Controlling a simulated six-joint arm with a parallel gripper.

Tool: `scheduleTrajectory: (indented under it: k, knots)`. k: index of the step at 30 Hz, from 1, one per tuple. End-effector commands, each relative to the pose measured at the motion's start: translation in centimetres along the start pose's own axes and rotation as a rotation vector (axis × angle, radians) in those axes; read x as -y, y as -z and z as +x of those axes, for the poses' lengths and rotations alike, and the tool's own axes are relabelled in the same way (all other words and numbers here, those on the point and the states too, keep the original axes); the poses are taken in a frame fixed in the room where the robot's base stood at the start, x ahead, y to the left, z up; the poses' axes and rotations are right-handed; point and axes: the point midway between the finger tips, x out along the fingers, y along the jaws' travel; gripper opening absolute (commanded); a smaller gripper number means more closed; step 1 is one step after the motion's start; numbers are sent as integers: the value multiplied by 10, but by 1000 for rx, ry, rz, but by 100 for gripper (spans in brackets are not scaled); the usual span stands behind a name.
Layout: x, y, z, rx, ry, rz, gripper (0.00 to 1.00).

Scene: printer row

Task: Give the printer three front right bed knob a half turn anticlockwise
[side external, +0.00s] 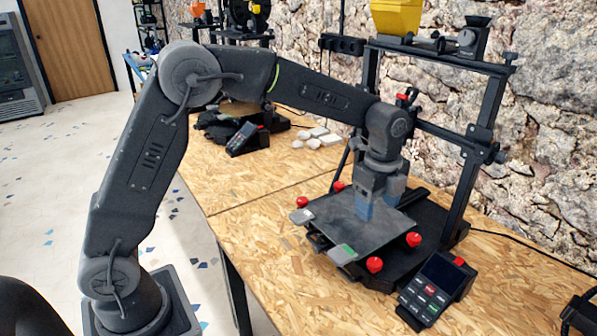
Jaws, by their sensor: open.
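The printer (400,225) in the foreground has a dark flat bed (350,228) with red knobs around its corners. No number shows on it, so I cannot tell that it is printer three. Its front right knob (375,264) is red, at the bed corner nearest the control box. The other red knobs are front left (303,201), back left (339,186) and back right (413,239). My gripper (377,206) points down over the back part of the bed, with blue fingertips. It is open, holds nothing, and is apart from every knob. I cannot tell its exact height above the bed.
A control box (436,288) stands right of the front right knob. The black gantry upright (476,150) rises behind the bed. A pale clip with a green patch (343,253) sits at the bed's front edge. Another printer's control box (244,138) and pale pieces (318,138) lie further back.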

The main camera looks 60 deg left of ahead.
Motion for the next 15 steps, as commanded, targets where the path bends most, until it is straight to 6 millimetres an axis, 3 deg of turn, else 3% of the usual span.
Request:
scheduleTrajectory:
  k: [15]
  knots:
    - [-68, -22, -70, -33, 126, -451, 65]
